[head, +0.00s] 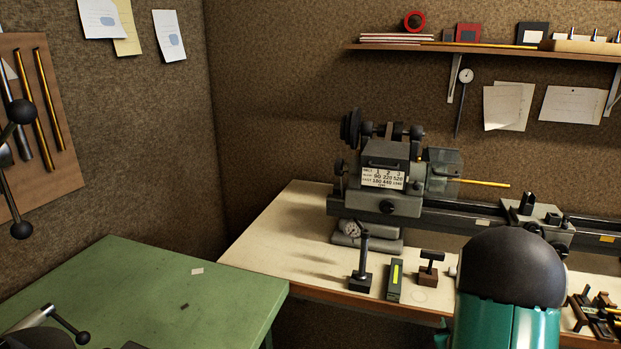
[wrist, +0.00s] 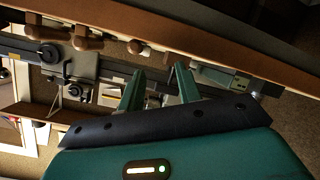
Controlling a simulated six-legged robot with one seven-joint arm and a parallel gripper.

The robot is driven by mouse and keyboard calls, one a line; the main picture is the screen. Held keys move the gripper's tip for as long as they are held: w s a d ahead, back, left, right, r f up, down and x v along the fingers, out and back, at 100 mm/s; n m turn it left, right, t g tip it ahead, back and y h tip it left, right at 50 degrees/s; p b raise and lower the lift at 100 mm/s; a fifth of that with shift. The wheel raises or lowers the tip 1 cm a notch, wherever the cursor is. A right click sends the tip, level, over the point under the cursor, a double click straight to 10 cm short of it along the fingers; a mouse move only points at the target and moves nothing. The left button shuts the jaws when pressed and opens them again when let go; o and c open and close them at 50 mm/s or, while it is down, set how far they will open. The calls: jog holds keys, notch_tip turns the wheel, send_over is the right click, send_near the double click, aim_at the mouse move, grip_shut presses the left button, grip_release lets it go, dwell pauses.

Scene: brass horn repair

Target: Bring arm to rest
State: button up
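My gripper (wrist: 159,70) shows in the wrist view with its two green fingers spread apart. I see nothing held between them. Its dark palm edge and teal body fill the lower part of that view. In the head view, a teal link of my arm with a dark rounded cap (head: 512,268) rises at the lower right, in front of the bench. My fingers cannot be made out in the head view.
A lathe (head: 385,180) stands on the pale bench (head: 285,235). A green table (head: 130,290) is at left. A shelf (head: 480,48) hangs above.

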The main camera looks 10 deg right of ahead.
jog(key=s+a+r+g+y, duration=0.1)
jog(key=a+r+g+y, duration=0.25)
jog(key=a+r, duration=1.35)
jog(key=s+a+r+g+y, duration=0.1)
jog(key=s+a+r, duration=0.1)
jog(key=s+a, duration=0.7)
jog(key=s+a+r+g+y, duration=0.2)
jog(key=s+a, duration=0.7)
jog(key=shift+s+r, duration=0.25)
jog(key=shift+r, duration=0.15)
jog(key=shift+y, duration=0.25)
